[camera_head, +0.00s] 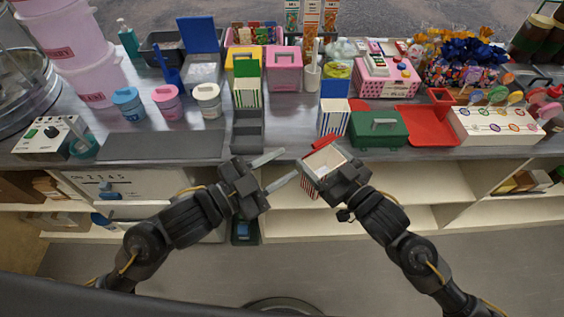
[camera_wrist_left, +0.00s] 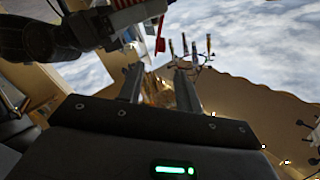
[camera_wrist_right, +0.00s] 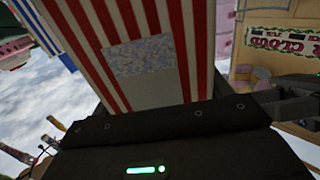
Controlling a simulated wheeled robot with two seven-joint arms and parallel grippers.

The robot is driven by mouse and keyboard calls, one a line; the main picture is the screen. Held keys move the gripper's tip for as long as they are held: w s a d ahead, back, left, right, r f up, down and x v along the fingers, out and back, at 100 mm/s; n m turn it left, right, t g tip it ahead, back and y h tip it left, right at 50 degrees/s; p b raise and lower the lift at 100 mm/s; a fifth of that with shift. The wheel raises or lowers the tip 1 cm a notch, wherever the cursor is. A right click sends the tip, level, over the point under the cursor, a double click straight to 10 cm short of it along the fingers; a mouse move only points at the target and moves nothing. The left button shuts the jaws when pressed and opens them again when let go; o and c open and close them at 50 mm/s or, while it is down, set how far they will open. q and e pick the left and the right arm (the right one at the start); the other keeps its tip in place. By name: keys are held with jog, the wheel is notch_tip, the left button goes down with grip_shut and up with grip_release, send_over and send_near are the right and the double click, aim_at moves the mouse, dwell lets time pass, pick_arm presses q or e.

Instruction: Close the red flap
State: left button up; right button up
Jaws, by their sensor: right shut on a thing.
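The red-and-white striped box (camera_wrist_right: 140,57) is held in my right gripper (camera_head: 328,176) above the counter's front edge. Its red flap (camera_head: 320,140) stands open at the far-left side of the mouth, and the cream inside of the box (camera_head: 325,159) shows. In the left wrist view, the red flap (camera_wrist_left: 160,38) sticks out from the box near the top. My left gripper (camera_head: 291,164) is open and empty, its fingers pointing at the box's left side, apart from it. The right fingertips are mostly hidden by the box.
A blue-flap striped box (camera_head: 334,116) and a green case (camera_head: 378,128) stand behind the held box. A green-flap striped box (camera_head: 247,92) stands behind a dark stepped holder (camera_head: 247,132). A dark mat (camera_head: 162,145) lies left. Open shelves (camera_head: 400,183) are below.

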aim_at(318, 142)
pick_arm(q)
jog(key=x, duration=1)
jog(key=shift+w+f, duration=0.2)
jog(key=shift+w, duration=0.15)
grip_shut()
